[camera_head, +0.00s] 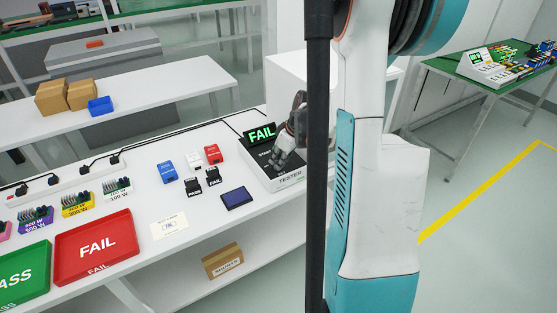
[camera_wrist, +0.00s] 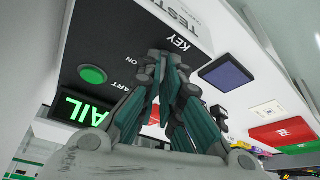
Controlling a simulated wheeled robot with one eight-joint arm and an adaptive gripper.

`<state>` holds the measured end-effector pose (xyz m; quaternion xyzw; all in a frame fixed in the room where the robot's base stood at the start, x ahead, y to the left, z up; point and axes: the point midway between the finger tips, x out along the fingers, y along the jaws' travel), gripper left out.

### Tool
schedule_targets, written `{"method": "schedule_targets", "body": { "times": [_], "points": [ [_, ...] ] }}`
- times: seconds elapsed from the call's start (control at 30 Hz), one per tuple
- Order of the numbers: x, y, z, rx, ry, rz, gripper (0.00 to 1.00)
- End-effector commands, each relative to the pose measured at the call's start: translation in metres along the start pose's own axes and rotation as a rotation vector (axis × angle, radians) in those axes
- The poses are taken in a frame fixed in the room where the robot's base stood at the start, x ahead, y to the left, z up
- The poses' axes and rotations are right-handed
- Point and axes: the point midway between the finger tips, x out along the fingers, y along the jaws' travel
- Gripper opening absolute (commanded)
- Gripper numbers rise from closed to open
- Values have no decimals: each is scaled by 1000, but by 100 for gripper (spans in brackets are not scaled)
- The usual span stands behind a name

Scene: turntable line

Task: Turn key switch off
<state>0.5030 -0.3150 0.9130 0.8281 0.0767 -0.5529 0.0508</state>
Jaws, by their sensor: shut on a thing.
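The tester (camera_head: 290,182) is a white box with a black top on the white table. Its display (camera_head: 262,133) shows FAIL in green and also appears in the wrist view (camera_wrist: 75,110). My gripper (camera_head: 280,158) reaches down over the tester's top. In the wrist view, my gripper's fingertips (camera_wrist: 167,60) come together right at the panel beside the KEY label, shut on the key switch. The fingers hide the key switch itself, so its angle cannot be seen. A round green button (camera_wrist: 93,74) sits beside the fingers on the panel, near the START lettering.
A dark blue pad (camera_head: 237,198), a blue block (camera_head: 167,172) and a red block (camera_head: 212,154) lie left of the tester. A red FAIL tray (camera_head: 72,263) and a green PASS tray (camera_head: 38,254) are further left. Cables run along the table's back.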

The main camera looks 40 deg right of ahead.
Motion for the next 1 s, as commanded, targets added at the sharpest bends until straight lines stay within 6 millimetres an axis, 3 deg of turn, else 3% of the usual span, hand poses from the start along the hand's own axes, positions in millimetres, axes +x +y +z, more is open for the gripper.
{"method": "schedule_targets", "body": {
  "times": [0.4, 1.0],
  "points": [
    [0, 2, 0, -240, 0, -99, 0],
    [0, 2, 0, -304, -1, -125, 0]
  ]
}}
